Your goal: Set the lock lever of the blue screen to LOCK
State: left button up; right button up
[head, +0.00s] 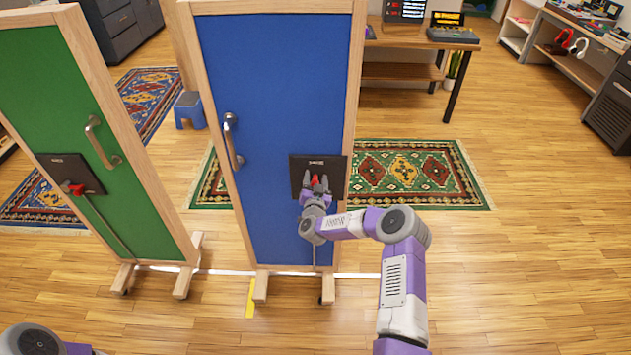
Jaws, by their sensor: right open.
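The blue screen (270,90) stands upright in a wooden frame ahead of me. A dark lock plate (298,163) sits on its lower right part, with a red lever (316,179) on it. My right gripper (316,184) is open in front of the plate, its fingers around or just beside the red lever. I cannot tell whether they touch it. The fingers hide part of the lever and the lower plate, and the plate's lettering is too small to read. My left gripper is out of view; only part of my left arm shows at the bottom left.
A green screen (45,90) with its own dark plate (88,175) and red lever (76,189) stands at left. A metal handle (232,140) juts from the blue screen. Wooden feet (261,287) and a yellow floor strip (250,300) lie below. The right floor is clear.

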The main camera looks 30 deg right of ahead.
grip_shut()
dwell(0.3)
dwell(0.3)
